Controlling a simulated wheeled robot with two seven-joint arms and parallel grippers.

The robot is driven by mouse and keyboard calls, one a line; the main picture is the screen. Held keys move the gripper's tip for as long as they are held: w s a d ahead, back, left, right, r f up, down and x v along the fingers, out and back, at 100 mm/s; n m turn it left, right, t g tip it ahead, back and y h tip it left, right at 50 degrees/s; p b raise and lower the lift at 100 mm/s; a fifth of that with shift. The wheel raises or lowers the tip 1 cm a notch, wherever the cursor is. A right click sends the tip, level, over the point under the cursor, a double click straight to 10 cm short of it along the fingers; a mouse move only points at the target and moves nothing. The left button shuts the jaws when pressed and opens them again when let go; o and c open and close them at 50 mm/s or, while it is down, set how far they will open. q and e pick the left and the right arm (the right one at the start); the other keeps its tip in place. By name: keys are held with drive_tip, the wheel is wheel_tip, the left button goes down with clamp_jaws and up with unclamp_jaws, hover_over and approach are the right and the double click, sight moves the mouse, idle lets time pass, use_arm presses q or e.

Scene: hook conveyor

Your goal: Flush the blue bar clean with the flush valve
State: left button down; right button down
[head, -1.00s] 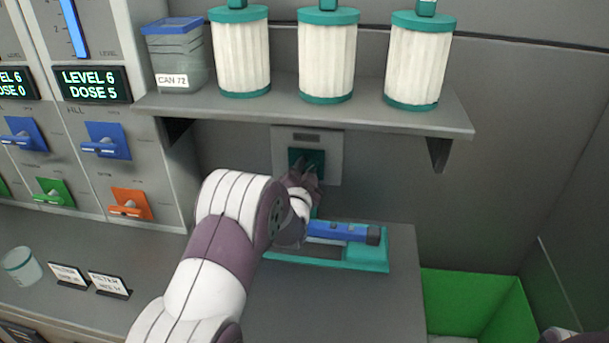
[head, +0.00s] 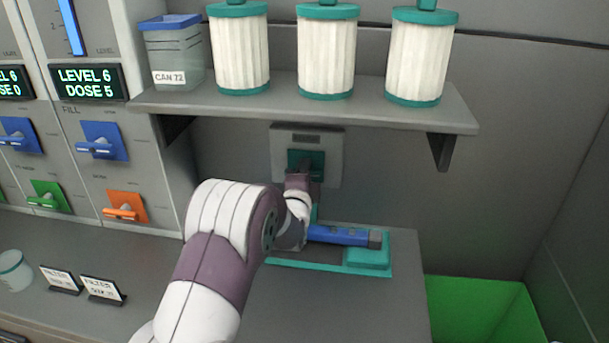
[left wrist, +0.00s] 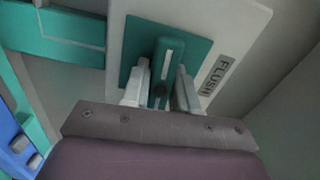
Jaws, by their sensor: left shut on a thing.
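The flush valve is a teal lever on a teal plate (head: 303,158), set in a grey wall panel under the shelf. In the left wrist view the teal lever (left wrist: 167,68) stands between the fingers of my left gripper (left wrist: 160,88), beside the FLUSH label (left wrist: 216,75). My left gripper is shut on the lever; it also shows in the head view (head: 300,180). The blue bar (head: 340,236) lies in a teal tray (head: 368,260) below the valve. My arm hides the bar's left end. My right gripper is not in view.
A shelf (head: 300,105) above carries three white filters (head: 326,60) and a can (head: 173,60) labelled CAN 72. Dispensers with blue, green and orange levers stand at left. A jar (head: 14,270) and label cards (head: 103,290) are on the counter. A green bin (head: 480,310) is at right.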

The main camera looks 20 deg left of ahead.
use_arm(q)
drive_tip(key=shift+m, duration=0.3)
idle(0.4)
drive_tip(key=c, duration=1)
unclamp_jaws()
drive_tip(key=shift+o, duration=0.2)
drive_tip(key=v, duration=1.2)
drive_tip(key=shift+s+b, duration=0.35)
drive_tip(key=shift+s, duration=0.05)
